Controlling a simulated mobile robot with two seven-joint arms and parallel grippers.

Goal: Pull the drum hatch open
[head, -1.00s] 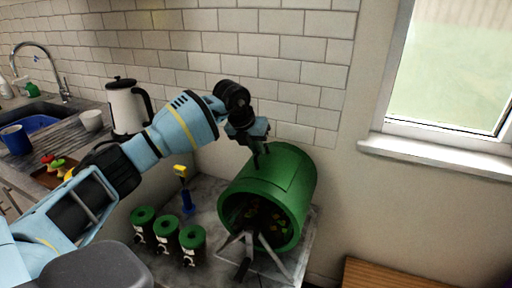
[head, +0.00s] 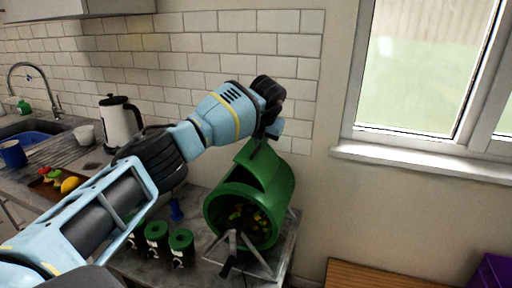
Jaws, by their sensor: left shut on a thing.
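The green drum (head: 277,193) lies on its side on a metal stand at the right end of the counter. Its open round end faces me, and small yellow and dark pieces show inside. The drum's hatch (head: 257,166) is a curved green panel on top, tilted up from the drum wall. My left gripper (head: 264,137) is above the hatch and shut at its raised edge; the fingertips are partly hidden by the wrist. My right gripper is not in view.
Several dark canisters with green lids, one here (head: 181,246), stand left of the drum. A white kettle (head: 119,122) is behind my left arm. A wooden surface (head: 385,276) is at the lower right, and a window sill (head: 430,163) is on the right wall.

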